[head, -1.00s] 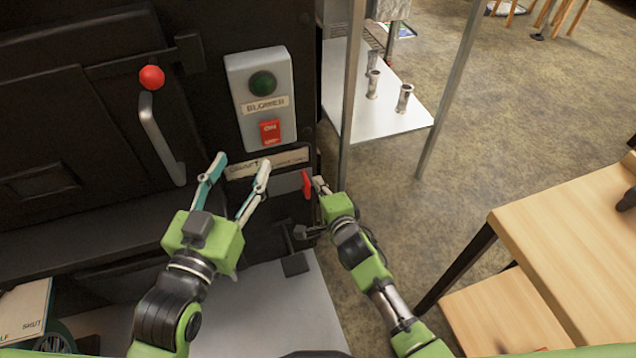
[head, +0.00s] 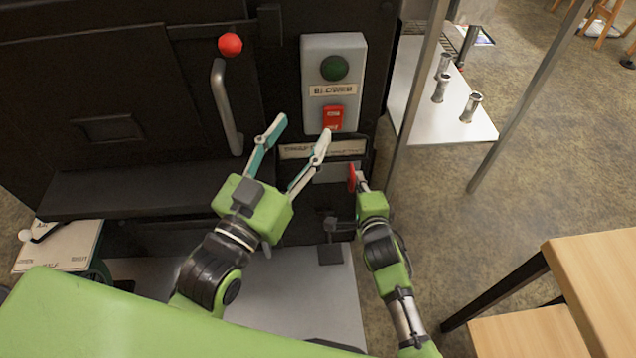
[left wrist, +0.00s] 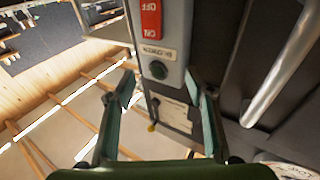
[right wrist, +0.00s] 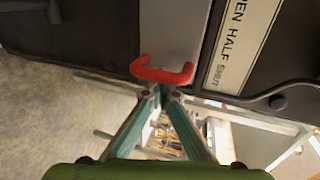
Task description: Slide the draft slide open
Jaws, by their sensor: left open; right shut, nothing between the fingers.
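The draft slide is a grey metal plate (head: 333,173) with a red hooked handle (head: 351,178) at its right end, below a lettered label strip (head: 322,149). In the right wrist view the plate (right wrist: 172,35) and red handle (right wrist: 163,74) show close up. My right gripper (head: 361,183) is shut and empty. Its tips (right wrist: 163,90) are right at the handle; I cannot tell whether they touch it. My left gripper (head: 302,130) is open and empty in front of the panel, left of the slide, also seen in the left wrist view (left wrist: 162,88).
A grey blower box (head: 334,85) with a green button and red switch sits above the label. A metal door handle (head: 226,108) is to the left. A metal post (head: 414,90) stands right of the evaporator. A wooden table (head: 596,285) is at lower right.

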